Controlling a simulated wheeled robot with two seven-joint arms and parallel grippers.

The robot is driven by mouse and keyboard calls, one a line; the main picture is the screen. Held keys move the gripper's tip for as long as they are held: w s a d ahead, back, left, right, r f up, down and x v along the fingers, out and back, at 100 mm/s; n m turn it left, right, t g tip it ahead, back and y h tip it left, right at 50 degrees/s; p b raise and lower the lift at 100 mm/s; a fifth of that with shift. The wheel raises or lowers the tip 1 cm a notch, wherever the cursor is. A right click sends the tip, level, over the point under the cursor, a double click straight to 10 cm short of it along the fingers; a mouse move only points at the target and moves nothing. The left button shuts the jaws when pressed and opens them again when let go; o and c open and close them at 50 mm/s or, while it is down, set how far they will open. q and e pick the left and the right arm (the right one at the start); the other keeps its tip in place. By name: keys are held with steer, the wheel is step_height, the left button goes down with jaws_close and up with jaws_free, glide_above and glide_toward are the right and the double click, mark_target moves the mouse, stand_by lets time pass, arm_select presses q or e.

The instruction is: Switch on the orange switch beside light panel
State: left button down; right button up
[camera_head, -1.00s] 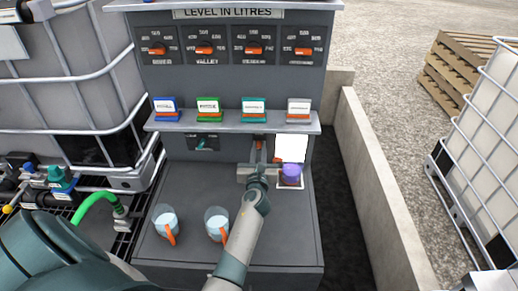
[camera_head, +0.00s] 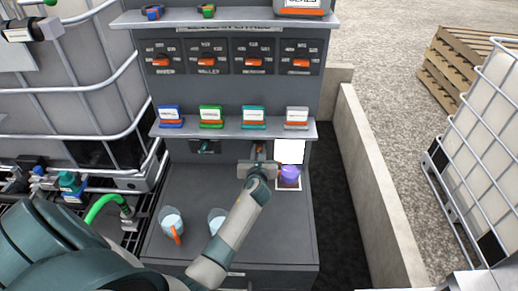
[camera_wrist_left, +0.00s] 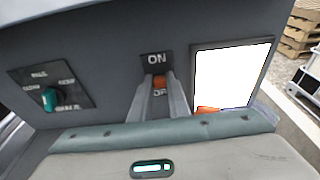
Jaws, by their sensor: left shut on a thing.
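The orange switch (camera_wrist_left: 159,82) sits on the dark upright face under an "ON" label, with a mostly hidden "OFF" label below. The white light panel (camera_head: 290,151) is just right of the switch, bright and blank; it also shows in the left wrist view (camera_wrist_left: 230,75). My left gripper (camera_head: 258,151) reaches the face left of the panel. In the left wrist view its two fingers (camera_wrist_left: 159,88) are shut on the orange switch, one on each side. The switch's exact tilt is hard to tell between the fingers. My right gripper is not in view.
A purple-topped container (camera_head: 290,174) stands below the panel. A teal selector knob (camera_wrist_left: 49,98) is left of the switch. A shelf (camera_head: 234,130) with coloured holders overhangs.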

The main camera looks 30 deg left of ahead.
arm_select(q)
steer(key=shift+w+a+r+g, duration=0.1)
steer(key=shift+r+g, duration=0.3)
steer(key=c, duration=1.7)
jaws_free()
steer(key=shift+f, duration=0.1)
steer(key=shift+f, duration=0.1)
steer(key=shift+h, duration=0.3)
steer(key=b+v, duration=0.3)
steer(key=v, duration=1.4)
steer(key=shift+s+b, duration=0.25)
steer(key=shift+b, duration=0.05)
